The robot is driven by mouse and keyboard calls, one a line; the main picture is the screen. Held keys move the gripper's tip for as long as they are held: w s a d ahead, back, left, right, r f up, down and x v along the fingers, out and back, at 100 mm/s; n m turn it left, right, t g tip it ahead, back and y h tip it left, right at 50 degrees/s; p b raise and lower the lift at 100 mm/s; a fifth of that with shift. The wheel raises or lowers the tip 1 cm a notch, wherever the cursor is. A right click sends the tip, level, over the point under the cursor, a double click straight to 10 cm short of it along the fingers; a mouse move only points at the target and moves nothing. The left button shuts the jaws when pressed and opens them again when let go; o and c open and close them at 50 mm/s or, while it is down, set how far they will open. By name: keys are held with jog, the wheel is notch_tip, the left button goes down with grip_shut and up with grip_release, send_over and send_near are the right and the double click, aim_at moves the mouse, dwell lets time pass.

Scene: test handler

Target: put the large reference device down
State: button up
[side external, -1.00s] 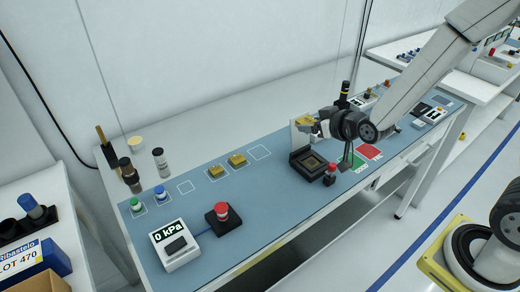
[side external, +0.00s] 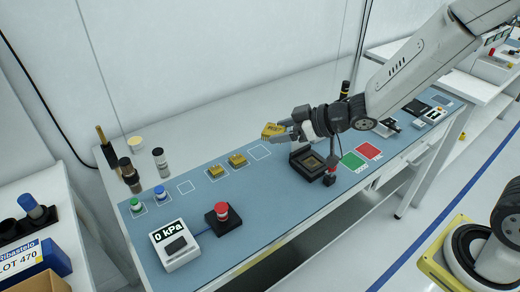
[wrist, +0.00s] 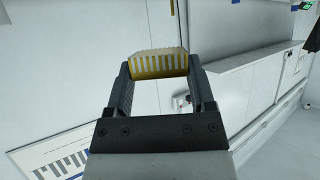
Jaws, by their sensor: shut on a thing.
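My gripper (side external: 283,131) is shut on a gold block, the large reference device (side external: 271,129), and holds it in the air above the bench, near the back of the blue mat. The wrist view also shows the device (wrist: 158,65) between the two dark fingers, its striped side facing the camera. An empty white-outlined square (side external: 259,152) lies on the mat, below and slightly left of the device in the side view. Two smaller-looking gold devices (side external: 216,171) (side external: 237,160) sit on the mat left of that square.
A black test socket (side external: 308,163) stands on the mat right of the empty square, with a red-topped post beside it. Green and red pads (side external: 369,150) lie farther right. A red stop button (side external: 221,213) and a 0 kPa gauge (side external: 174,245) stand at front left.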

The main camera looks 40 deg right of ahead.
jog(key=s+a+n+g+y, duration=0.5)
jog(key=s+a+n+g, duration=0.4)
jog(key=s+n+g, duration=0.1)
jog(key=shift+s+f+n, duration=0.45)
jog(key=shift+s+n, duration=0.15)
jog(key=shift+s, duration=0.2)
jog(key=shift+w, duration=0.1)
jog(key=w+a+f, duration=0.5)
jog(key=w+f, duration=0.3)
jog(key=w, duration=0.3)
jog(key=shift+w+a+f, duration=0.15)
jog(key=shift+w+f, duration=0.15)
